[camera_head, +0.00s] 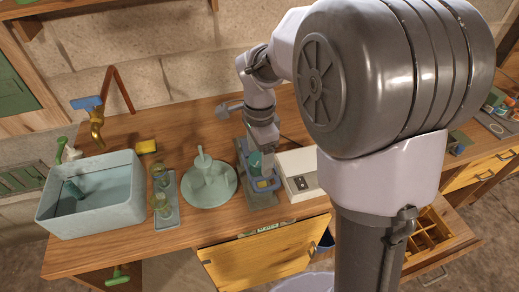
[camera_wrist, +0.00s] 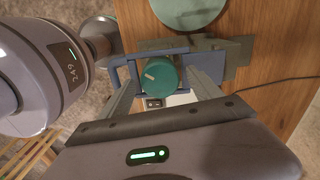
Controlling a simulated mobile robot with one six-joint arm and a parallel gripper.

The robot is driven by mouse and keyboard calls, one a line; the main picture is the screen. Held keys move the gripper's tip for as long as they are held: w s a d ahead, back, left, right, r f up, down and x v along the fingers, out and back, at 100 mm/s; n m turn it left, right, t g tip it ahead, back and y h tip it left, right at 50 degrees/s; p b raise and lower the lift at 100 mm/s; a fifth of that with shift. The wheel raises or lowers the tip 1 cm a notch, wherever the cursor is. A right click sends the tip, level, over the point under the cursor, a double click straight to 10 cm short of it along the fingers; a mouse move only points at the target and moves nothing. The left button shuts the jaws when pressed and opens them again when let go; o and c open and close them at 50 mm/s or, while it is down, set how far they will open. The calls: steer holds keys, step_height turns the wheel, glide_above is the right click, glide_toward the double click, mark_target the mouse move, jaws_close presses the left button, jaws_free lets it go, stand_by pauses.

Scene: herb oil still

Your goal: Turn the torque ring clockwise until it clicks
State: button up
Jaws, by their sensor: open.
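A teal round knob with a white mark on top (camera_wrist: 158,76), apparently the torque ring, sits in a blue-grey frame (camera_wrist: 122,64). In the head view the teal knob (camera_head: 255,160) shows below my wrist, on a blue-grey stand (camera_head: 262,199) on the bench. My gripper (camera_wrist: 161,80) is open, with one finger on each side of the knob in the wrist view. I cannot tell whether the fingers touch it. In the head view the fingers are too small to make out.
A pale box (camera_head: 298,171) stands right of the stand. A round teal plate (camera_head: 209,186) with a pale vessel (camera_head: 204,163) stands left, then a tray with glass bottles (camera_head: 161,204) and a sink (camera_head: 95,205). A yellow drawer front (camera_head: 262,255) is below. A dark cable (camera_wrist: 275,82) crosses the bench.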

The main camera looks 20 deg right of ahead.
mark_target(259, 158)
step_height(259, 158, up, 17)
steer(key=p, duration=0.6)
steer(key=shift+r, duration=0.2)
